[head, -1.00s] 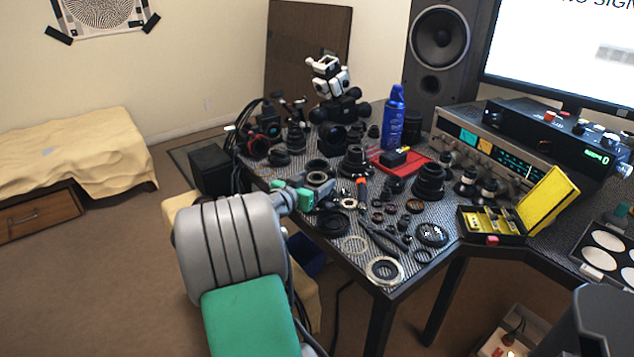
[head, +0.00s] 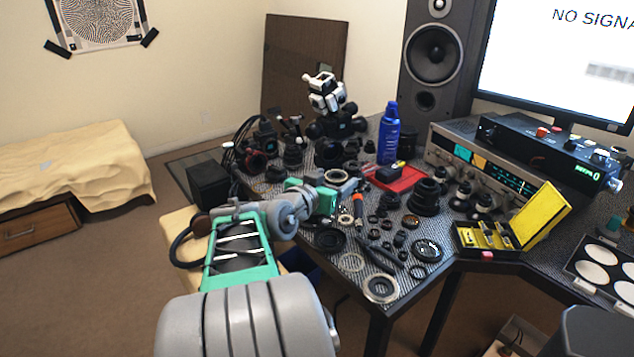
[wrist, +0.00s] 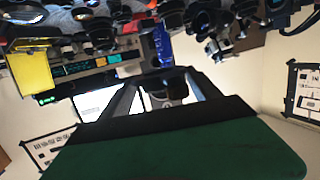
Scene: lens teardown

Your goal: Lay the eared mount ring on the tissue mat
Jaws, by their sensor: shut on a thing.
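My gripper (head: 345,187) is over the left part of the desk, among the lens parts. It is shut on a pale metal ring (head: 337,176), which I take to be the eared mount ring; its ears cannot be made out. In the wrist view my gripper (wrist: 165,88) shows at the middle, above my green and black wrist body, and the held ring is hard to tell apart there. I cannot pick out a tissue mat for certain; the desk top has a grey patterned covering (head: 405,285).
Lens barrels and rings crowd the desk around my gripper. A silver ring (head: 380,288) lies near the front corner, with a black ring (head: 329,240) to its left. A blue spray can (head: 389,138), red tray (head: 405,178) and open yellow case (head: 530,215) stand farther right.

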